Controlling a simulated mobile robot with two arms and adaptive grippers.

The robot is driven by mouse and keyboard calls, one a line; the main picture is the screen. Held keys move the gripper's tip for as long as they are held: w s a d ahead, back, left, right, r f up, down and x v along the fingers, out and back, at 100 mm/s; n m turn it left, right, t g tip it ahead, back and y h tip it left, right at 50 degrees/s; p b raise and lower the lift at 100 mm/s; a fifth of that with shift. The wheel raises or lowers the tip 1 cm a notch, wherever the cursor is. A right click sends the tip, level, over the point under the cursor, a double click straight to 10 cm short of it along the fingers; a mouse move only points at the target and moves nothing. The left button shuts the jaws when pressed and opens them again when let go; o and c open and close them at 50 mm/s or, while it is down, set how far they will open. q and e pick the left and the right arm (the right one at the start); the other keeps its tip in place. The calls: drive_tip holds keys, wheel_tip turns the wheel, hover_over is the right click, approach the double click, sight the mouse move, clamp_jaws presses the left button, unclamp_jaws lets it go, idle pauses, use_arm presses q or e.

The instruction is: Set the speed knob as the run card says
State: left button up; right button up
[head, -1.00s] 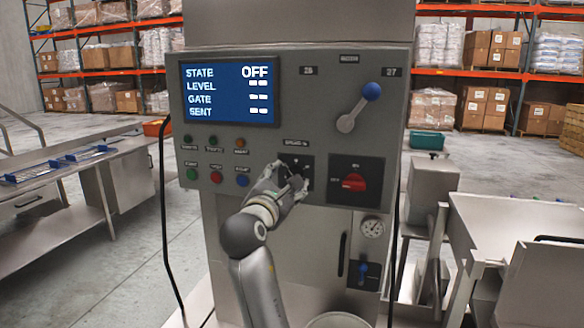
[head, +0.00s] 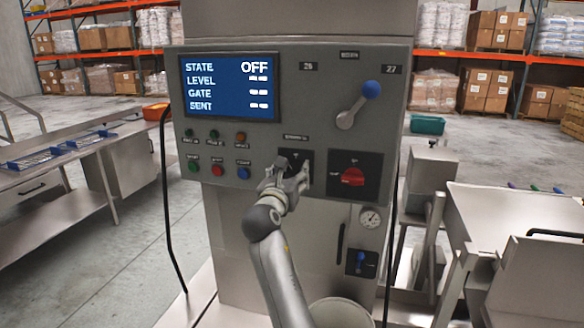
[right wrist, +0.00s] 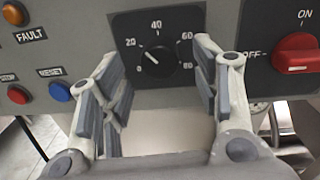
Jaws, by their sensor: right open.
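The black speed knob (right wrist: 159,62) sits on a dark plate marked 0 to 80 in the right wrist view. Its white pointer is turned up and left, close to the 20. My right gripper (right wrist: 162,82) is open in front of the plate, with one finger on each side of the knob; I cannot tell whether either touches it. In the head view the right gripper (head: 290,172) covers most of the knob plate (head: 294,155). I cannot make out a run card. My left gripper is not in view.
The screen (head: 230,88) reads STATE OFF, with dashes below. A red rotary switch (head: 352,176) stands right of the knob, beside OFF. Push buttons, including blue RESET (right wrist: 60,92), lie left. A blue-tipped lever (head: 358,105) is above. A steel bench (head: 60,185) stands at left.

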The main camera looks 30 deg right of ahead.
sight(294, 168)
drive_tip(key=shift+x, duration=1.15)
drive_tip(key=c, duration=1)
